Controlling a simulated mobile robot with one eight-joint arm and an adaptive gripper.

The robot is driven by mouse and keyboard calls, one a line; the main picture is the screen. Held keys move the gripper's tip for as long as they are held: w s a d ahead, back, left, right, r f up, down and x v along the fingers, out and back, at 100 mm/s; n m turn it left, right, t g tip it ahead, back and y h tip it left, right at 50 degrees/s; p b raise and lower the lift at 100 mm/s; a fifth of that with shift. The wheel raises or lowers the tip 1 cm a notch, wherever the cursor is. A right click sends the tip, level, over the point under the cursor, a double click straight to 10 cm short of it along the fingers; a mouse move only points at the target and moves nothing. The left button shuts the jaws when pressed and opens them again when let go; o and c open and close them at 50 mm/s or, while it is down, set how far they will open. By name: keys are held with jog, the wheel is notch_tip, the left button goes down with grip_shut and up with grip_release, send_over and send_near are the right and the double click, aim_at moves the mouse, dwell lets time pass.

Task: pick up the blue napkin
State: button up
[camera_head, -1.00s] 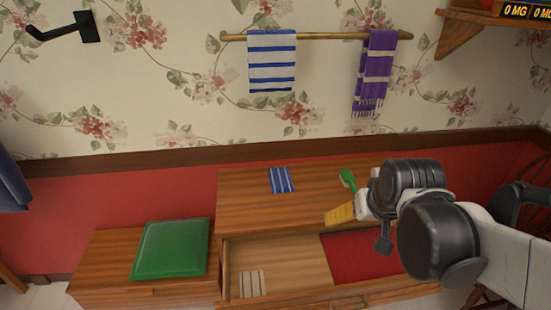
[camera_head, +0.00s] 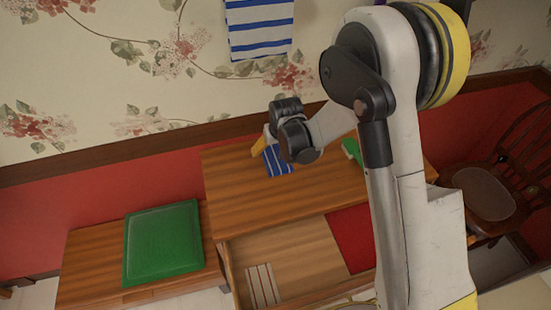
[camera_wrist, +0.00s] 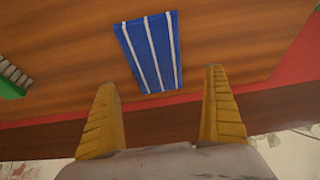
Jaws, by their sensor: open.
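The blue napkin (camera_head: 277,162) with white stripes lies flat on the wooden cabinet top, near its back edge. In the wrist view the napkin (camera_wrist: 150,52) shows whole, just beyond my fingertips. My gripper (camera_wrist: 160,88) is open, its two yellow ridged fingers spread apart with nothing between them. In the head view one yellow finger (camera_head: 259,145) shows beside the napkin's left edge, and my wrist hides part of its right side. I cannot tell how high the fingers are above it.
A green brush (camera_head: 352,151) lies on the wooden top (camera_head: 240,200) to the right. Below, an open drawer (camera_head: 300,255) holds a striped cloth (camera_head: 263,284). A green cushion (camera_head: 163,240) is at left, a wooden chair (camera_head: 490,195) at right. A striped towel (camera_head: 258,28) hangs above.

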aim_at(275, 153)
jog(key=shift+w+b+x, duration=0.15)
jog(key=shift+b+x, duration=0.4)
jog(key=shift+x, duration=1)
jog(key=shift+w+b+x, duration=0.2)
jog(key=shift+b+x, duration=0.35)
jog(key=shift+x, duration=1)
jog(key=shift+d+r, duration=0.2)
jog(key=shift+f+b, duration=0.3)
jog(key=shift+b, duration=0.05)
jog(key=c, duration=1.3)
